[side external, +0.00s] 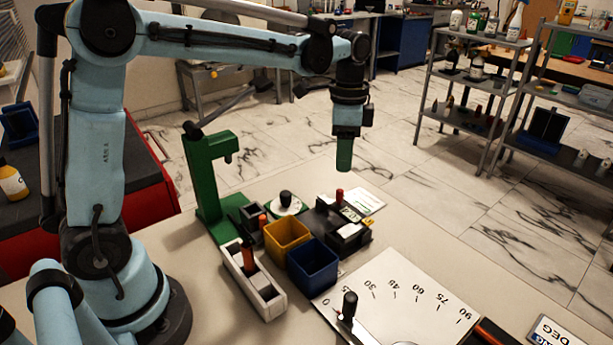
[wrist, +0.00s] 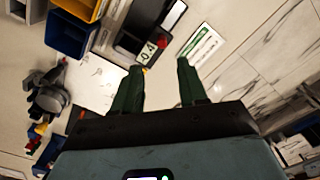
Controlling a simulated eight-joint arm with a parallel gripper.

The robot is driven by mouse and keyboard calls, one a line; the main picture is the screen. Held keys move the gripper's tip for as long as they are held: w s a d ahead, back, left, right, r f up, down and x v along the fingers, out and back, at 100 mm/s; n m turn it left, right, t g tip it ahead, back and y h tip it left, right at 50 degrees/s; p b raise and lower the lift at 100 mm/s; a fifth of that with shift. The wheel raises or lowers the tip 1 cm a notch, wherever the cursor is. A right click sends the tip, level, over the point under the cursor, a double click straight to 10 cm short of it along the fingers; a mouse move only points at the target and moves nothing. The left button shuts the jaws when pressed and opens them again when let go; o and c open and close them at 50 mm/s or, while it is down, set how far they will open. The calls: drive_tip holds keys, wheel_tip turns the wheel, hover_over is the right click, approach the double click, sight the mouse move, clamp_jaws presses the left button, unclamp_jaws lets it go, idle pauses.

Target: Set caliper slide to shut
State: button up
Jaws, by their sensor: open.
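A black block-shaped device (side external: 342,232) with a pale green display and a red knob (side external: 339,194) stands at the back of the bench; it looks like the caliper. In the wrist view the device (wrist: 143,22) is at the top centre, with its display and red knob (wrist: 163,42) just beyond my fingertips. I cannot tell how far its slide is open. My gripper (side external: 344,168) points down above the device, apart from it. In the wrist view its two green fingers (wrist: 160,68) are spread with nothing between them.
A yellow bin (side external: 287,234) and a blue bin (side external: 313,266) stand beside the device. A white channel (side external: 263,297) with an orange-topped handle, a green stand (side external: 207,185) and an angle plate (side external: 398,290) with a black knob are nearby. A white card (wrist: 203,48) lies right of the device.

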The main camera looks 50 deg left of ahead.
drive_tip(key=shift+r, duration=1.2)
drive_tip(key=s+f+n+t, duration=0.3)
drive_tip(key=s+n+t, duration=0.4)
drive_tip(key=s, duration=0.7)
drive_tip(key=shift+f+n, duration=0.4)
drive_tip(key=shift+n, duration=0.6)
